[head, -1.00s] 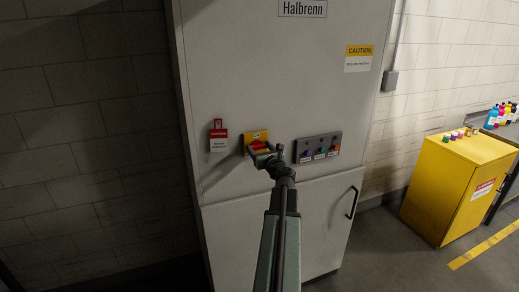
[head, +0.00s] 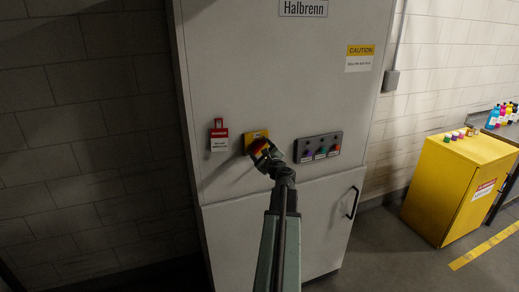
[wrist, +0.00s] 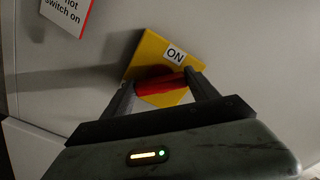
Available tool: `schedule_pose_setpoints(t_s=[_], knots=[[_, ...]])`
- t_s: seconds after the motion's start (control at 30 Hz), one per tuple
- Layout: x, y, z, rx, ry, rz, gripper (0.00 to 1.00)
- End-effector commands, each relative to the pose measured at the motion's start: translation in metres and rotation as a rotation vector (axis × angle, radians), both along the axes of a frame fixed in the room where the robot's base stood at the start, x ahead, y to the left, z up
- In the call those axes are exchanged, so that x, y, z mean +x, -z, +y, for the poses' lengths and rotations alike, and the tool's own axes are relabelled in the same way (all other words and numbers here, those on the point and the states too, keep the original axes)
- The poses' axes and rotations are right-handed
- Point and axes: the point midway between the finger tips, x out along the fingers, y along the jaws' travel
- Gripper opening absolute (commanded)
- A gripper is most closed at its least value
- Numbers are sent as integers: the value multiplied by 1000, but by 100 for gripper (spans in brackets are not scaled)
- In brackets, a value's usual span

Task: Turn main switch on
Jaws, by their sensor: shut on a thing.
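The main switch is a yellow plate (head: 256,135) with a red knob on the front of the grey cabinet. In the wrist view the yellow plate (wrist: 148,52) shows tilted, with a white "ON" label near its upper corner. My gripper (wrist: 160,84) is shut on the red knob (wrist: 161,85), with one finger on each end of it. In the head view my gripper (head: 262,148) covers much of the red knob. The wrist view shows the red handle lying across the picture below the label.
A red lockout tag (head: 219,135) with a white "switch on" warning hangs left of the switch. A grey panel of coloured buttons (head: 318,147) is at its right. A yellow cabinet (head: 450,190) stands further right. The floor between is clear.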

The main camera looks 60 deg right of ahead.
Motion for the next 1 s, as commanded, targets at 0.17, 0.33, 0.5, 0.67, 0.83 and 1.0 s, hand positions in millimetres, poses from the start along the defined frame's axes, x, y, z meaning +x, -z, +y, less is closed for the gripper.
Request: schedule_pose_setpoints(t_s=[0.17, 0.33, 0.5, 0.67, 0.83, 1.0], knots=[[1, 1, 1, -133, -2, 99, 28], [1, 2, 2, -263, -2, 195, 28], [1, 3, 2, -387, -2, 287, 28], [1, 3, 2, -489, -2, 363, 28], [1, 4, 2, -575, -2, 426, 28], [1, 4, 2, -630, -3, 468, 28]])
